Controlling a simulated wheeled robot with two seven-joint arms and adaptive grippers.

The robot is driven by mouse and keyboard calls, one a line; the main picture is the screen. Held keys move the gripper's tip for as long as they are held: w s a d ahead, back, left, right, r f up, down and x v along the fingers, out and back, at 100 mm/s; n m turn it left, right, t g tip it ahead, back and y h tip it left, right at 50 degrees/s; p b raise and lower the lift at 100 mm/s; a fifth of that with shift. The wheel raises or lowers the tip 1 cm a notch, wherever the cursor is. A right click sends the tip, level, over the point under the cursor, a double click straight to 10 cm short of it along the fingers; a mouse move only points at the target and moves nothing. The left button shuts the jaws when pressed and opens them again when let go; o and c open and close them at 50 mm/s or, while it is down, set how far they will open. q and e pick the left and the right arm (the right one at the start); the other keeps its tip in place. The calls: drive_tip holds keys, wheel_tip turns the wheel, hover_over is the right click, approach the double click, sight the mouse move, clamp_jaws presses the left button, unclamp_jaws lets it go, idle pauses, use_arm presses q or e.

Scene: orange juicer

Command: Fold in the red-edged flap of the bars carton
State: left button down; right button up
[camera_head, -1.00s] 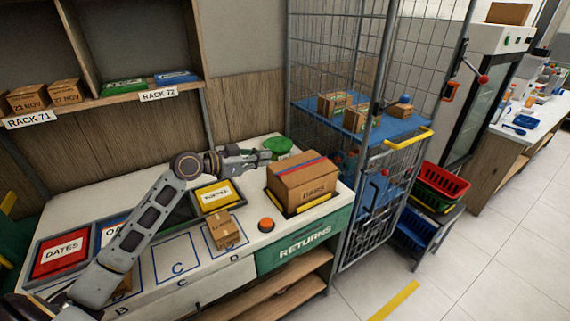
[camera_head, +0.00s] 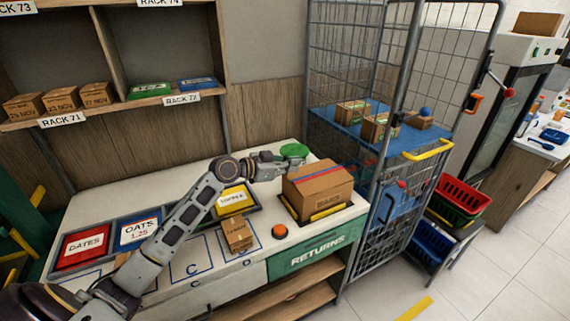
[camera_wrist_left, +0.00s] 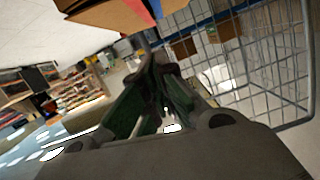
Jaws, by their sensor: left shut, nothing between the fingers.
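The brown bars carton (camera_head: 326,196) sits on a black and yellow platform (camera_head: 312,222) at the right end of the counter. A red edge and a blue edge run side by side across its top; I cannot tell how far the red-edged flap (camera_head: 312,174) is folded. My left gripper (camera_head: 304,160) is shut and empty at the carton's back left edge; I cannot tell whether it touches. In the left wrist view the shut fingers (camera_wrist_left: 150,90) are below the carton (camera_wrist_left: 100,14) and its red and blue edges. My right gripper is not in view.
A green round object (camera_head: 294,150) is just behind my gripper. A small box (camera_head: 237,234) and a red button (camera_head: 279,232) are left of the carton. A wire cage trolley (camera_head: 372,110) stands close on the right. Bins marked DATES (camera_head: 84,244) and OATS (camera_head: 138,231) are at left.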

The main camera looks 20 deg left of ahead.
sight(302, 180)
use_arm(q)
drive_tip(key=x, duration=0.3)
drive_tip(key=shift+w+d+p, duration=0.15)
drive_tip(key=shift+w+p, duration=0.1)
drive_tip(key=shift+p, duration=0.15)
drive_tip(key=shift+w+d+f, duration=0.15)
drive_tip(key=shift+w+d, duration=0.25)
drive_tip(key=shift+w, duration=0.15)
drive_tip(key=shift+w+a+f+p, duration=0.15)
drive_tip(key=shift+f+p, duration=0.3)
drive_tip(key=shift+f, duration=1.65)
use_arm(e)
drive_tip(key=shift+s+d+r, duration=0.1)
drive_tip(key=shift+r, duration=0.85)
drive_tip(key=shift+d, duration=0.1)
